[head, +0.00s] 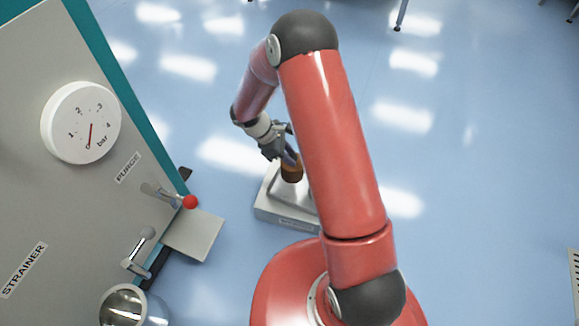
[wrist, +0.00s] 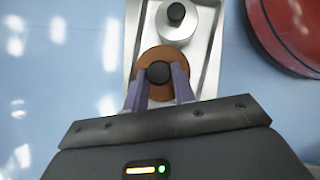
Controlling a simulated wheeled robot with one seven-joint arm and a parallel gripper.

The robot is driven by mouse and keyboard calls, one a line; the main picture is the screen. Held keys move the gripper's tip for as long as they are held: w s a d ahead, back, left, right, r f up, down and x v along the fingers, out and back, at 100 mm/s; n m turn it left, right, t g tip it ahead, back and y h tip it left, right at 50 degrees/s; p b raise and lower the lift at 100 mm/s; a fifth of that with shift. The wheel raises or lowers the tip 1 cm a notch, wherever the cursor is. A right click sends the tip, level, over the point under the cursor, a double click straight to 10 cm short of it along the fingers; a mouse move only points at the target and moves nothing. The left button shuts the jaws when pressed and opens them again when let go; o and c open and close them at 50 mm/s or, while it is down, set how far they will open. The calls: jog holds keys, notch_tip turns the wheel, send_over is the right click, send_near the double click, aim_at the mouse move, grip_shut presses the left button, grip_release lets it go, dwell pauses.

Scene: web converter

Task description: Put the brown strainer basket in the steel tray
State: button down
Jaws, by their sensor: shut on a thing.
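The brown strainer basket (wrist: 165,54) shows in the wrist view as a round brown top with a black knob (wrist: 158,72). My gripper (wrist: 160,75) is shut on the knob, with one purple finger on each side. In the head view my gripper (head: 288,160) points down at the brown basket (head: 291,174), which is partly hidden by the gripper and my arm. The basket is over the far end of the steel tray (head: 283,216). The tray's wall also shows in the wrist view (wrist: 130,40). I cannot tell whether the basket touches the tray floor.
A round steel piece with a black knob (wrist: 176,35) is in the tray beside the basket. At left in the head view stands a grey panel (head: 60,190) with a pressure gauge (head: 82,122), a red-knobbed lever (head: 189,202) and a steel opening (head: 122,308). Blue floor surrounds the tray.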

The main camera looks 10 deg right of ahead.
jog(key=shift+f+b, duration=0.4)
jog(key=shift+f, duration=2.2)
jog(key=shift+f, duration=0.2)
jog(key=c, duration=1.1)
grip_release()
jog(key=shift+c, duration=0.2)
